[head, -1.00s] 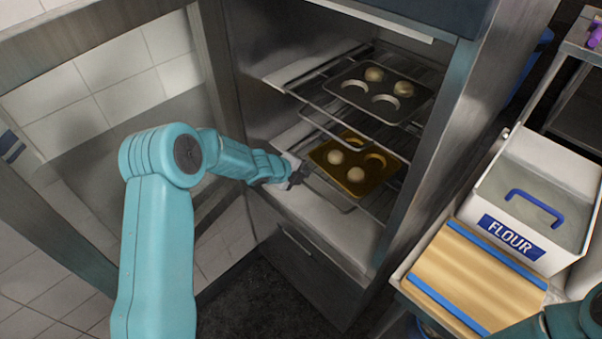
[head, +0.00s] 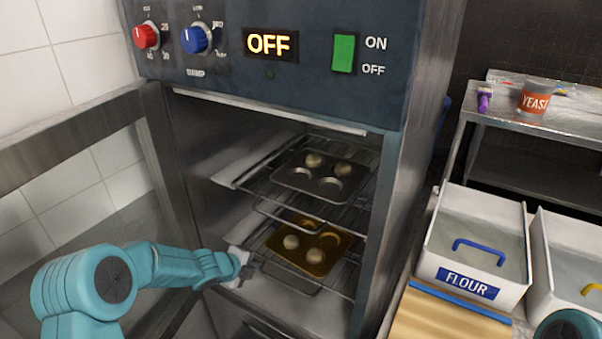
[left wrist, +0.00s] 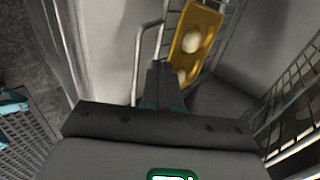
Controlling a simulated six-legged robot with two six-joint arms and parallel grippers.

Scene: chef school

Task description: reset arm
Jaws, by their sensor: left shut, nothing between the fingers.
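My left arm reaches in from the left to the open oven (head: 265,95). Its gripper (head: 250,270) is shut and empty at the oven opening, left of the gold muffin tray (head: 322,240). That tray lies on the lower rack and holds two pale dough balls. A dark muffin tray (head: 310,179) sits on the upper rack, also with two dough balls. In the left wrist view the closed fingers (left wrist: 162,72) point toward the gold tray (left wrist: 203,20), apart from it as far as I can tell. My right gripper is out of view; only a bit of teal arm shows bottom right.
The oven panel reads OFF (head: 270,44), beside a green switch (head: 344,54). The oven door (head: 75,135) stands open on the left. A flour bin (head: 470,235) and wooden board (head: 440,318) are on the right. A yeast tub (head: 535,97) stands on a back shelf.

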